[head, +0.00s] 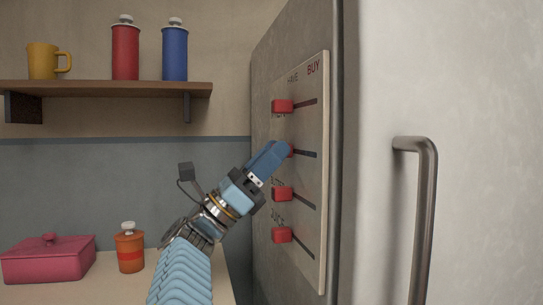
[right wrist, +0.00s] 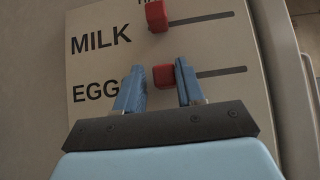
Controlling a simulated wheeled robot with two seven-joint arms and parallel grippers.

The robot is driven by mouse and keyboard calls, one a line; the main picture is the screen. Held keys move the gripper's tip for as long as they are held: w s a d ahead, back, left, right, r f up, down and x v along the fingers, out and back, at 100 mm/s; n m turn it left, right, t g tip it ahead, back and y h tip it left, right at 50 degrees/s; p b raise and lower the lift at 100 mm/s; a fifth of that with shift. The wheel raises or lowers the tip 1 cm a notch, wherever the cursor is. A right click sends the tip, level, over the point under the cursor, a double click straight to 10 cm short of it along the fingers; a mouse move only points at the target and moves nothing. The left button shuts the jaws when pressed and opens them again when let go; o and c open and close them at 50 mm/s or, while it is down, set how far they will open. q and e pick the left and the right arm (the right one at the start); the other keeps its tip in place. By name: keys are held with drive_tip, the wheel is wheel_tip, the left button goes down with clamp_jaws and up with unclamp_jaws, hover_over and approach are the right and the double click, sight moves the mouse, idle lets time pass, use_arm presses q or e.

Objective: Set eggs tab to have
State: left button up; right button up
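The eggs tab is a small red block (right wrist: 163,76) on a slot beside the word EGGS, which is partly hidden. It sits at the left end of its slot, the HAVE side; the bare slot runs to its right. My right gripper (right wrist: 160,80) is open, with one blue finger on each side of the eggs tab. A small gap shows at the left finger; contact at the right finger is unclear. My left gripper is out of view.
The board (head: 313,180) on the grey fridge side has HAVE and BUY columns. The milk tab (right wrist: 156,15) is just above, with two more red tabs below (head: 283,194) (head: 281,235), all left. The fridge handle (head: 427,210) is right. A shelf (head: 110,88) and counter are left.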

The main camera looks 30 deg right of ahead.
drive_tip(key=shift+o, duration=0.9)
drive_tip(key=b+v, duration=0.1)
drive_tip(key=v, duration=1.3)
drive_tip(key=shift+r, duration=0.1)
